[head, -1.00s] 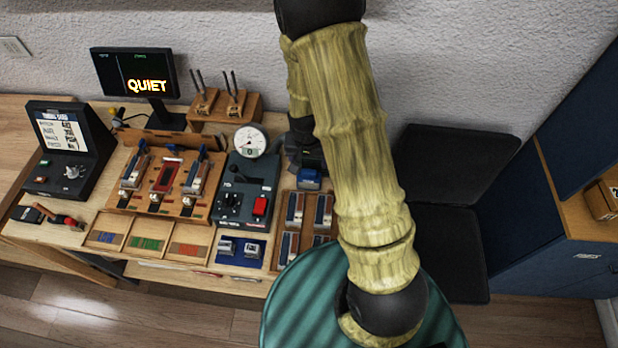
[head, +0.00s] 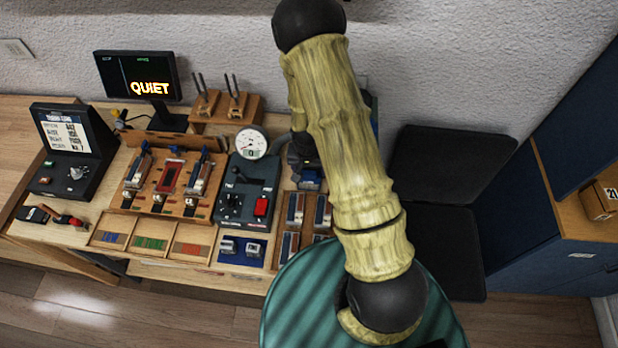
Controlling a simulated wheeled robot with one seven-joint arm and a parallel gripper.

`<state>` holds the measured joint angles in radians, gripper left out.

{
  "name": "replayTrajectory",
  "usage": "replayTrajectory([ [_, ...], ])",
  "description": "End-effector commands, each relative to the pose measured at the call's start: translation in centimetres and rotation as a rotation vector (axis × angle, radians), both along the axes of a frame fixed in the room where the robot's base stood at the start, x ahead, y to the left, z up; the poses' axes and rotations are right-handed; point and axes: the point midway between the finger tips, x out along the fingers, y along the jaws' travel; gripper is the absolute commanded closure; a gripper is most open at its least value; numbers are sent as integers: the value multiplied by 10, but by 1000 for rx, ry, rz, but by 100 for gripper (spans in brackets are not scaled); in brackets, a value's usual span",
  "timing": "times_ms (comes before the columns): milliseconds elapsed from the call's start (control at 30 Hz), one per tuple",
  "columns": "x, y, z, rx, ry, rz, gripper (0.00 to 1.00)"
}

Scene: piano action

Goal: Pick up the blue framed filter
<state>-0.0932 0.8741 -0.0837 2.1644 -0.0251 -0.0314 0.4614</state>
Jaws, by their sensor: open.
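I cannot single out the blue framed filter with certainty. A thin blue-edged dark panel (head: 373,112) shows just right of my arm against the wall, mostly hidden by it. A small blue piece (head: 310,179) sits at the back of the bench, left of my arm and beside a dark shape that is partly covered. My own bamboo-like arm crosses the middle of the view. My gripper cannot be made out; it is hidden behind the arm.
The wooden bench (head: 108,222) carries a grey lever box (head: 247,192), a white dial (head: 251,143), a rack of blue-and-metal parts (head: 283,238), wooden fixtures and a monitor (head: 138,76). A black chair (head: 452,175) and blue cabinet (head: 535,225) stand right.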

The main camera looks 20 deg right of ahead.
Motion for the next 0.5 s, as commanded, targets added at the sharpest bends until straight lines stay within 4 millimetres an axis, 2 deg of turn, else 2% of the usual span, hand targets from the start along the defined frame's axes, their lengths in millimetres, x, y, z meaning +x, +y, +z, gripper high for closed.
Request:
replayTrajectory([
  [200, 2, -1, -18, 0, 1, 0, 33],
  [500, 3, -1, -20, 0, 0, 0, 33],
])
